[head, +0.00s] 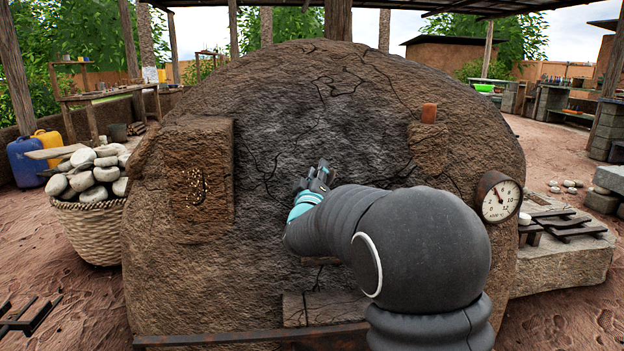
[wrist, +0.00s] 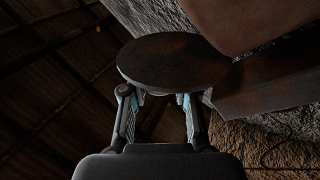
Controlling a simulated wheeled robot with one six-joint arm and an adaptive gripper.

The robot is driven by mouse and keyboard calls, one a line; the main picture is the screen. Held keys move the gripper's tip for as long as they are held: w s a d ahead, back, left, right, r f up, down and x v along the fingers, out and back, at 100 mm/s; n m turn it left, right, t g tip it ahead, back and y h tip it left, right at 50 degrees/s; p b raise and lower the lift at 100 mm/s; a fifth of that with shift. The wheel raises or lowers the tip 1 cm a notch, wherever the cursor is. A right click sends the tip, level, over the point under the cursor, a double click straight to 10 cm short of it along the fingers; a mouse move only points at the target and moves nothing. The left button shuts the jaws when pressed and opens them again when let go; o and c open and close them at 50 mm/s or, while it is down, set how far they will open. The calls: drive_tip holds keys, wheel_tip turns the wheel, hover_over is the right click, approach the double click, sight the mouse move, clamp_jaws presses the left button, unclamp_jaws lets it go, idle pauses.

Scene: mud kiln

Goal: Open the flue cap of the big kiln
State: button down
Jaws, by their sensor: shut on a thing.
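The big kiln (head: 290,110) is a brown, cracked mud dome filling the middle of the head view. My gripper (head: 320,174) is in front of its face, near the middle, with my arm reaching in from the lower right. In the wrist view, a dark, rusty round plate (wrist: 172,60), which looks like the flue cap, lies across the tips of my gripper (wrist: 160,99). The fingers are shut on it, but the plate hides the exact contact. I cannot make out this plate in the head view. Whether it is off its opening is unclear.
A round dial gauge (head: 499,197) sticks out at the kiln's right side. A short clay stub (head: 428,113) stands on the right ledge. A woven basket of stones (head: 90,225) stands left. In the wrist view, a large brown curved surface (wrist: 250,20) is close beside the plate.

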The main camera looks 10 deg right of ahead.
drive_tip(key=shift+a+n+t+y+b, duration=0.25)
drive_tip(key=shift+a+n+y, duration=0.1)
drive_tip(key=shift+n, duration=0.45)
drive_tip(key=shift+a+n+t+y+b, duration=0.25)
drive_tip(key=shift+a+n+y, duration=0.1)
drive_tip(key=shift+n, duration=0.45)
drive_tip(key=shift+r, duration=0.1)
